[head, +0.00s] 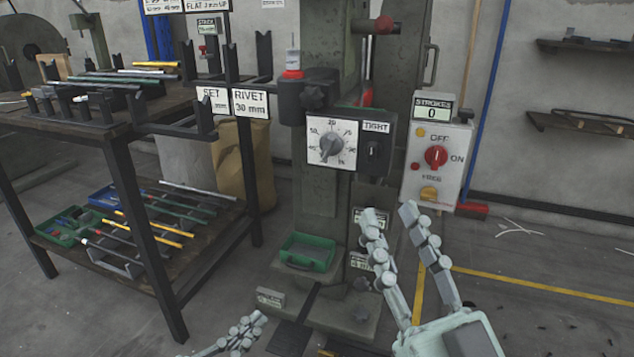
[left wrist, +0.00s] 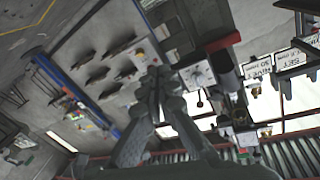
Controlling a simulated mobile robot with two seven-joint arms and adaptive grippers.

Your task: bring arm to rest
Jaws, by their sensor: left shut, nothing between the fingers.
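My left gripper (head: 252,322) shows only in part at the bottom edge of the head view, low in front of the press. In the left wrist view its fingers (left wrist: 160,82) come together at the tips, shut with nothing between them. My right gripper (head: 389,213) points up in front of the press's lower right side. Its two jointed fingers stand apart with nothing between them. The green-grey rivet press (head: 325,220) stands behind both grippers, with a dial panel (head: 332,143) and a control box (head: 437,160) whose counter reads 0.
A dark workbench (head: 75,128) with rods and racks stands at the left, its lower shelf (head: 190,235) holding more rods and bins. A green tray (head: 307,252) sits at the press's base. Wall shelves (head: 585,123) hang at the right. Floor at the right is mostly clear.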

